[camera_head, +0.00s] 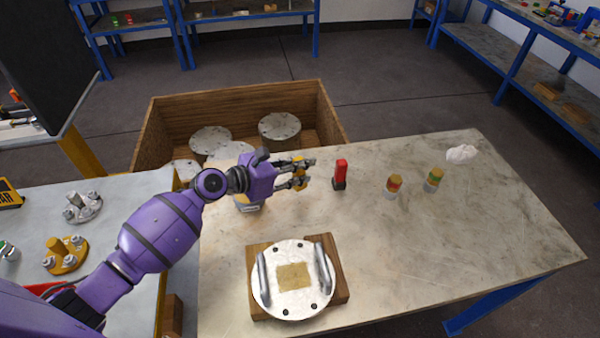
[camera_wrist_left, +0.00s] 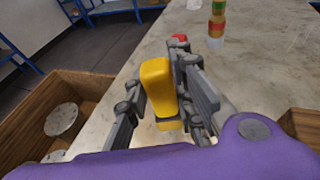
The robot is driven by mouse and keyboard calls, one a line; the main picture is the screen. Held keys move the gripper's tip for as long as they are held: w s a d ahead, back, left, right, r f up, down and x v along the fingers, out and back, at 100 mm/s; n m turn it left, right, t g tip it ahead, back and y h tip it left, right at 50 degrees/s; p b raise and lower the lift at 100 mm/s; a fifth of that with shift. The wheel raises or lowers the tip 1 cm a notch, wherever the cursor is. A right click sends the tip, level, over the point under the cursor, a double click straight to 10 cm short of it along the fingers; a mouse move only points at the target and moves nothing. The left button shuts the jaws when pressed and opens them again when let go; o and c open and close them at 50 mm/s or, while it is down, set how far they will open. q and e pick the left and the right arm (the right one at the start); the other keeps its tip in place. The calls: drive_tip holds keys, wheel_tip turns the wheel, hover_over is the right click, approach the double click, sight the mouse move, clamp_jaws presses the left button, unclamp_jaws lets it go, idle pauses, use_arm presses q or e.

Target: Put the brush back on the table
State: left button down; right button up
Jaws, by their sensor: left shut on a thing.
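My left gripper (camera_head: 305,173) is shut on a yellow block-like thing, which I take to be the brush (camera_wrist_left: 156,85). The brush also shows in the head view between the fingers (camera_head: 299,182). Its bristles cannot be made out. The gripper is over the far left part of the stone-topped table (camera_head: 470,230). I cannot tell whether the brush touches the tabletop. My right gripper is not in view.
A red item with a dark base (camera_head: 340,174) stands just right of the gripper. Two small bottles (camera_head: 393,187) (camera_head: 433,180) and a white crumpled cloth (camera_head: 461,153) are farther right. A round flanged lid (camera_head: 292,300) lies in front. A wooden crate (camera_head: 165,115) adjoins the far edge.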

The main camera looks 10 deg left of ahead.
sight(298, 173)
use_arm(q)
drive_tip(key=shift+w+a+f, duration=0.1)
drive_tip(key=shift+w+f, duration=0.15)
drive_tip(key=shift+w+a+f+b, duration=0.1)
drive_tip(key=shift+f+b, duration=0.1)
drive_tip(key=shift+f, duration=0.35)
drive_tip(key=shift+w+f+b, duration=0.15)
drive_tip(key=shift+f+b, duration=0.1)
drive_tip(key=shift+f, duration=0.35)
drive_tip(key=shift+w+a+f+b, duration=0.1)
drive_tip(key=shift+f+b, duration=0.1)
drive_tip(key=shift+f, duration=0.35)
drive_tip(key=shift+f, duration=0.2)
drive_tip(key=c, duration=1.5)
unclamp_jaws()
drive_tip(key=shift+r, duration=0.25)
drive_tip(key=v, duration=1.2)
drive_tip(key=shift+s+f, duration=0.1)
drive_tip(key=shift+s, duration=0.05)
